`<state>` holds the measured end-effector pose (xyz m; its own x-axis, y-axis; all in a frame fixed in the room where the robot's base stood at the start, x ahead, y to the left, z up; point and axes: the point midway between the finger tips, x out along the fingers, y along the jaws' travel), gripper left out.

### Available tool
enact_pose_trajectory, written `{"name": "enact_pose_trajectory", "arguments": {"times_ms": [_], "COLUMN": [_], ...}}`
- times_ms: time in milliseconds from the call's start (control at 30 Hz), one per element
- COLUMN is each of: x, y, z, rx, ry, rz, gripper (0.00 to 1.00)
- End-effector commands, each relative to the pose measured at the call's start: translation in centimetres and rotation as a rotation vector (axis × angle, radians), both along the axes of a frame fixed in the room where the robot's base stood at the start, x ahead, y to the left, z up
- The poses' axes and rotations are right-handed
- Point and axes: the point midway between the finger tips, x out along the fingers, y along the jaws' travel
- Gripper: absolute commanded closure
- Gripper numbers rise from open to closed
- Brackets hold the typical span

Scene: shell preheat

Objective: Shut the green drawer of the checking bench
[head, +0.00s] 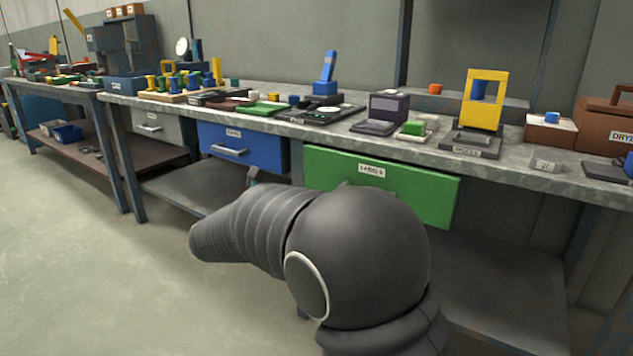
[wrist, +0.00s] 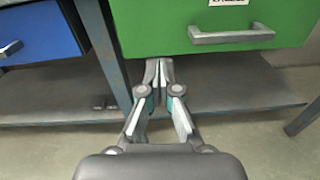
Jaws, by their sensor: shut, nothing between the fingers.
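The green drawer (head: 420,196) hangs under the bench top, its labelled front facing me. My arm hides its lower left part and most of its handle in the head view. In the wrist view the green front (wrist: 160,25) fills the upper middle, with its grey bar handle (wrist: 232,37) at the right. My gripper (wrist: 160,66) is shut and empty. Its fingertips are at the drawer front's lower edge, left of the handle; I cannot tell whether they touch it. How far the drawer stands out is unclear.
A blue drawer (head: 262,150) is left of the green one, beyond a bench leg (wrist: 104,50). A lower shelf (wrist: 225,96) runs beneath. The bench top (head: 350,128) carries several fixtures, including a yellow frame (head: 467,113). Open floor (head: 90,260) lies at the left.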

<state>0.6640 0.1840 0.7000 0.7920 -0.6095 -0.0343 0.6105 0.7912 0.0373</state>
Motion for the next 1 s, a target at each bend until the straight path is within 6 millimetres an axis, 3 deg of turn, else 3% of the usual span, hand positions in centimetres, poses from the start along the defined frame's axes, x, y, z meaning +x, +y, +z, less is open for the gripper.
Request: {"name": "enact_pose_trajectory", "arguments": {"times_ms": [100, 233, 800, 1000], "x": [0.6, 1.5, 9.5, 11.3], "y": [1.3, 0.9, -5.1, -6.4], "z": [-0.2, -0.2, -0.2, -0.2], "rx": [-0.047, -0.055, -0.052, -0.051], "ry": [-0.004, -0.004, -0.005, -0.005], "rz": [0.025, 0.028, 0.026, 0.026], "gripper": [1.00, 1.00, 1.00, 1.00]}}
